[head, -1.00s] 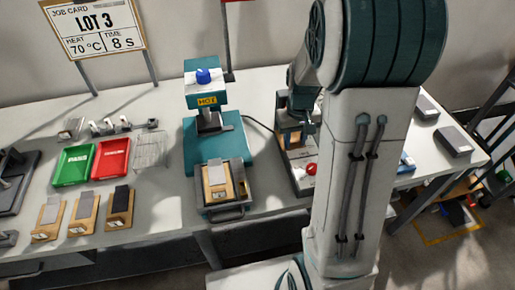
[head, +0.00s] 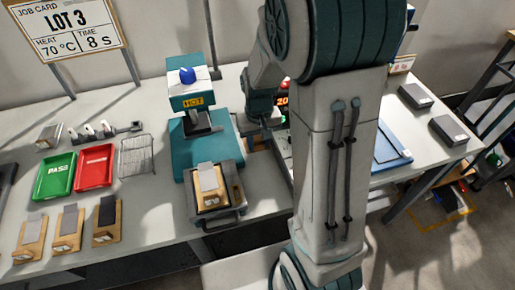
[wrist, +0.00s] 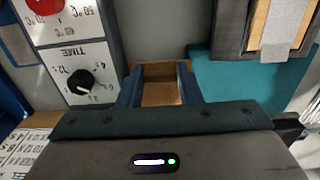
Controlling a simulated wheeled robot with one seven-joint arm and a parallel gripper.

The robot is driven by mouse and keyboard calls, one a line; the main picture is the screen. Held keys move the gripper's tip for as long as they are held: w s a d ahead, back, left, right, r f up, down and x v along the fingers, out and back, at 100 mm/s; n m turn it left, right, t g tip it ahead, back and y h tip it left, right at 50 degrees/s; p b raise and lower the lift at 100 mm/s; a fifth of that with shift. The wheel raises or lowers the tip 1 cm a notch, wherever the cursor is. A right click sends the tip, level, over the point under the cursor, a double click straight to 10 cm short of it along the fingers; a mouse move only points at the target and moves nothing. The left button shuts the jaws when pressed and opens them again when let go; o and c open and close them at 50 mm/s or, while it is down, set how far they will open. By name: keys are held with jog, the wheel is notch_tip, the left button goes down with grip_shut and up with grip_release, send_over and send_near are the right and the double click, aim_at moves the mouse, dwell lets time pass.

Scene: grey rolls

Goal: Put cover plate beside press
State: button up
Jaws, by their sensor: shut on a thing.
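The press (head: 190,100) is teal, with a blue knob on top and a HOT label. Its front tray holds a wooden block with a grey strip (head: 208,178). My gripper (head: 260,130) is just right of the press, partly hidden by my arm. In the wrist view my gripper (wrist: 160,72) has its two dark fingers closed on a brown piece (wrist: 160,96), which I take to be the cover plate. It sits between the control box and the teal press base (wrist: 235,85). I cannot tell whether it touches the table.
The control box (wrist: 75,70) with dials is close on the gripper's other side. Green (head: 55,177) and red (head: 94,167) trays, a wire rack (head: 137,155) and several wooden blocks with strips lie left of the press. Two dark boxes sit at the far right.

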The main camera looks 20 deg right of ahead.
aim_at(257, 149)
jog(key=shift+a+f, duration=0.15)
jog(key=shift+a, duration=0.1)
jog(key=shift+w+f, duration=0.1)
jog(key=shift+f, duration=1.9)
jog(key=shift+f, duration=0.1)
jog(key=shift+f+b, duration=0.4)
jog(key=o, duration=1)
jog(key=shift+c, duration=0.2)
